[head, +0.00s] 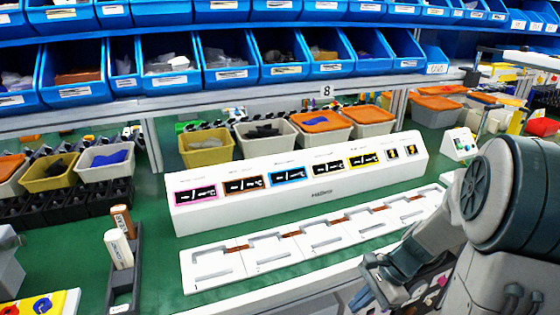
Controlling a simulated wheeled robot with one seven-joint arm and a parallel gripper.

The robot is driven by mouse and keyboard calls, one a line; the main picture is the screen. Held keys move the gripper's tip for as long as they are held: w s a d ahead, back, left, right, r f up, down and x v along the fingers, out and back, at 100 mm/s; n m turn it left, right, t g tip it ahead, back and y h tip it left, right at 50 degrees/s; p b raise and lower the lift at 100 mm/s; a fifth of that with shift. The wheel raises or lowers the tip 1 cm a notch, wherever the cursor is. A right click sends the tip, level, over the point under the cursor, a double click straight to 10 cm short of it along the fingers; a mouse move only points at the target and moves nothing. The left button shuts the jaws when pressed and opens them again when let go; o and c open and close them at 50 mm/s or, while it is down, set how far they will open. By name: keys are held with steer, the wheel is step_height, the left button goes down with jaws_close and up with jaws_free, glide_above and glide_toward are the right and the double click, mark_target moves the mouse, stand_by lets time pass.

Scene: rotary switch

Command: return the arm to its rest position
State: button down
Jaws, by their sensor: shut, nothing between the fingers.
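My arm (500,195) enters from the lower right and bends down toward the bench's front edge. My gripper (370,278) is at the lower right of the head view, in front of the white slotted tray (215,288). It is shut and holds nothing. It looks apart from the tray and the console. The white console (320,195) with several colour-framed panels stands behind the tray. My arm hides the tray's right end and part of the bench.
The green bench (155,245) carries a dark narrow holder (127,270) with upright blocks at left. Bins (205,150) and a small white box with coloured buttons (460,145) stand behind. Blue bins (225,60) fill the shelves above. Free bench surface lies left of the tray.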

steer(key=s+a+r+n+t+h+p, duration=0.1)
steer(key=s+r+n+h+p, duration=0.1)
steer(key=r, duration=0.6)
steer(key=s+a+r+n+t+h+p, duration=0.1)
steer(key=s+r+n+h+p, duration=0.1)
steer(key=r+n+p, duration=0.3)
steer(key=s+a+r+n+t+h+p, duration=0.1)
steer(key=s+r+n+h+p, duration=0.1)
steer(key=r+n, duration=0.5)
step_height(320, 180, up, 4)
steer(key=shift+s+r+t+p, duration=0.1)
steer(key=shift+s+t+p, duration=0.2)
steer(key=shift+s+p, duration=0.7)
